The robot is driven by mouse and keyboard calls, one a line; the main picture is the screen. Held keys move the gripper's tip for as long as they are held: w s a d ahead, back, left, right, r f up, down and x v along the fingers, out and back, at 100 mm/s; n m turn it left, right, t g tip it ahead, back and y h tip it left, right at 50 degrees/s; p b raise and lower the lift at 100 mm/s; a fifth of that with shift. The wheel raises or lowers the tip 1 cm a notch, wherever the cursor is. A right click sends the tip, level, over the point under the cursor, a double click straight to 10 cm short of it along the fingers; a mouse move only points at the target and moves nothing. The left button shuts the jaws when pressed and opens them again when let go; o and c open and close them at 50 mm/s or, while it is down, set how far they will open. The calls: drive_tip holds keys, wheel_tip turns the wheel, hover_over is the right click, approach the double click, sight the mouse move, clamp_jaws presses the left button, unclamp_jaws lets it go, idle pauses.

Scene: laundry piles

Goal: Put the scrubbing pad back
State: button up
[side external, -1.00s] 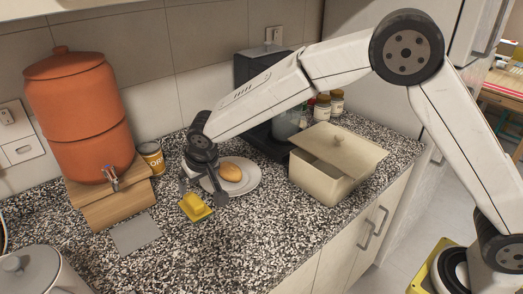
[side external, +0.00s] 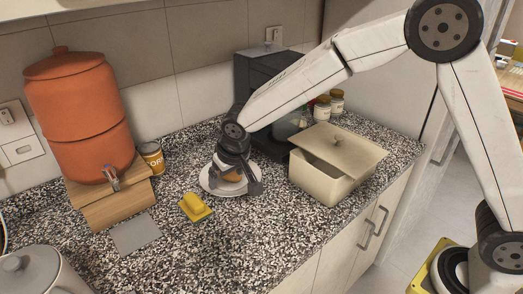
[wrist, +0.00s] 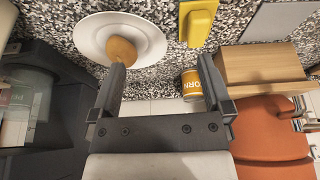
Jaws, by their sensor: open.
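The yellow scrubbing pad (side external: 195,208), with a raised grip on top, lies on the speckled counter left of the white plate (side external: 207,186). It also shows at the top of the wrist view (wrist: 199,24). A flat grey square (side external: 136,235) lies on the counter to the left of the pad. My gripper (side external: 238,190) is open and empty over the plate, apart from the pad. In the wrist view the bread (wrist: 122,50) sits near my left finger.
A lidded beige box (side external: 325,180) stands right of the plate, its lid askew. A dark appliance (side external: 262,85) is behind. An orange dispenser (side external: 78,120) on a wooden stand (side external: 115,205) and a yellow can (side external: 151,157) stand at left. The front middle of the counter is clear.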

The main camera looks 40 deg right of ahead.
drive_tip(key=s+d, duration=0.8)
drive_tip(key=s, duration=0.2)
drive_tip(key=s+d+f+g, duration=0.1)
drive_tip(key=s+d, duration=0.7)
drive_tip(key=s, duration=0.3)
drive_tip(key=shift+s+f, duration=0.15)
drive_tip(key=shift+f, duration=0.15)
